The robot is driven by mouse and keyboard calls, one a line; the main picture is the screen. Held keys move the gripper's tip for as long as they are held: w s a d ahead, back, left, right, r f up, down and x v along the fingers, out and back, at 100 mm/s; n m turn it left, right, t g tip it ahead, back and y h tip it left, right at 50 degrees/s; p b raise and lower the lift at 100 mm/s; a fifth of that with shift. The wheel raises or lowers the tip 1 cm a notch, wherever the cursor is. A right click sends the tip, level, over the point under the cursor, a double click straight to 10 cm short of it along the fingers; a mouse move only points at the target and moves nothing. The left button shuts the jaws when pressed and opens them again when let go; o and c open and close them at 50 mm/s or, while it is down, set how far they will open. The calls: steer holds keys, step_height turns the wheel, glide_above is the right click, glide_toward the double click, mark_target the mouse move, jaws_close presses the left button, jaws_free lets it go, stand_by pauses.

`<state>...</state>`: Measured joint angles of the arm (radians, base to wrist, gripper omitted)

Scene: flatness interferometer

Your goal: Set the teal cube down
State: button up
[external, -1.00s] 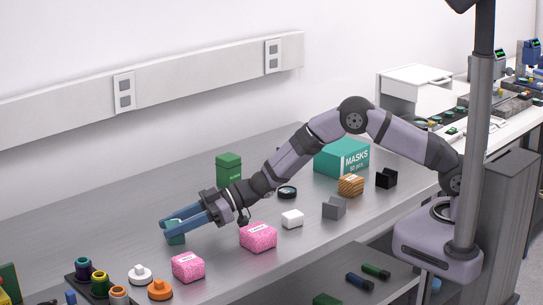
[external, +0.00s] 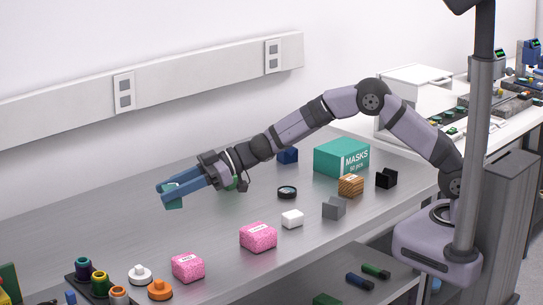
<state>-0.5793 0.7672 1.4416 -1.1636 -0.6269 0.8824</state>
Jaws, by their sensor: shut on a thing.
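The teal cube (external: 175,202) is between the blue fingertips of my gripper (external: 167,196), on the left side of the external view. My gripper is shut on it, and the fingers hide part of the cube. The cube appears to be held above the grey metal table (external: 120,225), clear of its surface. My arm reaches across the table from the right.
Two pink boxes (external: 188,267) (external: 258,237), a white cube (external: 292,219) and a grey cube (external: 334,207) stand along the front. A dark ring (external: 287,192), wood-patterned block (external: 351,186), black holder (external: 387,178), masks box (external: 335,158) and blue block (external: 288,156) lie farther right. White (external: 140,275) and orange (external: 160,290) knobbed pieces are front left.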

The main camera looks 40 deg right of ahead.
steer(key=w+d+r+m+t+h+b, duration=0.1)
steer(key=w+d+r+m+t, duration=0.1)
steer(key=w+d, duration=0.5)
steer(key=w+d+r+m+t+h, duration=0.15)
steer(key=w+d, duration=0.25)
steer(key=d, duration=0.7)
steer(key=s+d, duration=0.2)
steer(key=d, duration=0.3)
steer(key=s+a+f+n+g+y, duration=0.3)
steer(key=s+n+g, duration=0.1)
steer(key=s, duration=0.5)
steer(key=shift+t+h, duration=0.25)
steer(key=shift+f, duration=5.05)
steer(key=shift+w+f, duration=0.1)
steer(key=o, duration=0.9)
steer(key=shift+f+m, duration=0.15)
steer(key=shift+m, duration=0.1)
steer(key=o, duration=0.3)
steer(key=shift+o, duration=0.2)
